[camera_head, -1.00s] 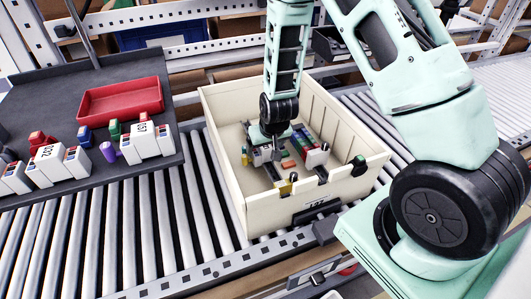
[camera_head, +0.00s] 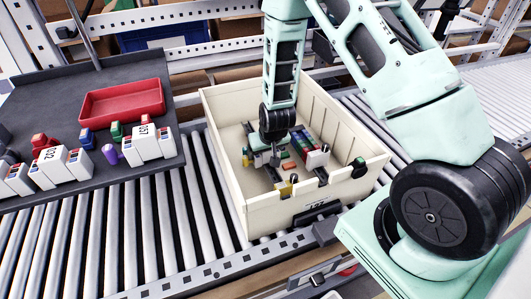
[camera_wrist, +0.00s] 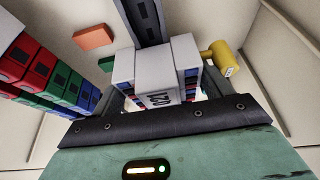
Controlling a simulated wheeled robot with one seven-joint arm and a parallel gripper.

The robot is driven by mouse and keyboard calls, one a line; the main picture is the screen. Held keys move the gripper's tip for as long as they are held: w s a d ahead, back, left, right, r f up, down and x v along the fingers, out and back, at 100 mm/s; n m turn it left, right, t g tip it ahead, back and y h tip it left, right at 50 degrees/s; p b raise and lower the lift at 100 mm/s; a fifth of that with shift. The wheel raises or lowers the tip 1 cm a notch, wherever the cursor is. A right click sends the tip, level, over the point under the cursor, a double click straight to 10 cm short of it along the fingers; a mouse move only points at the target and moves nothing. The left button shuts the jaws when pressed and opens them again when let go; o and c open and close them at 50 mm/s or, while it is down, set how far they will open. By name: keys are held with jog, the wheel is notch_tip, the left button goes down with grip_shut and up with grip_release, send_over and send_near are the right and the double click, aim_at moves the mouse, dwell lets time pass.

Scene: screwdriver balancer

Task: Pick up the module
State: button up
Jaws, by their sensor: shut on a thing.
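A white module (camera_wrist: 155,68) with a printed number and blue-and-red sides sits between my fingers in the wrist view. My gripper (camera_wrist: 162,95) is shut on it. A dark rail (camera_wrist: 146,20) runs behind the module; whether they touch is unclear. In the head view my gripper (camera_head: 264,157) reaches down inside the cream crate (camera_head: 228,165), over its left part. The arm and gripper mostly hide the held module there.
Another white module (camera_head: 317,159) and red and green blocks sit on rails to the right in the crate. A yellow part (camera_wrist: 226,58) lies near the held module. The crate walls surround my gripper. A grey table (camera_head: 60,95) with a red tray (camera_head: 122,98) and several modules stands left.

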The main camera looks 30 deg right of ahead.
jog(key=r, duration=0.7)
jog(key=shift+w+b, duration=0.2)
jog(key=shift+b, duration=0.1)
jog(key=c, duration=0.8)
jog(key=shift+o, duration=0.2)
notch_tip(320, 180, up, 2)
jog(key=shift+s+r, duration=0.1)
jog(key=shift+r, duration=0.1)
notch_tip(320, 180, up, 9)
jog(key=p, duration=0.7)
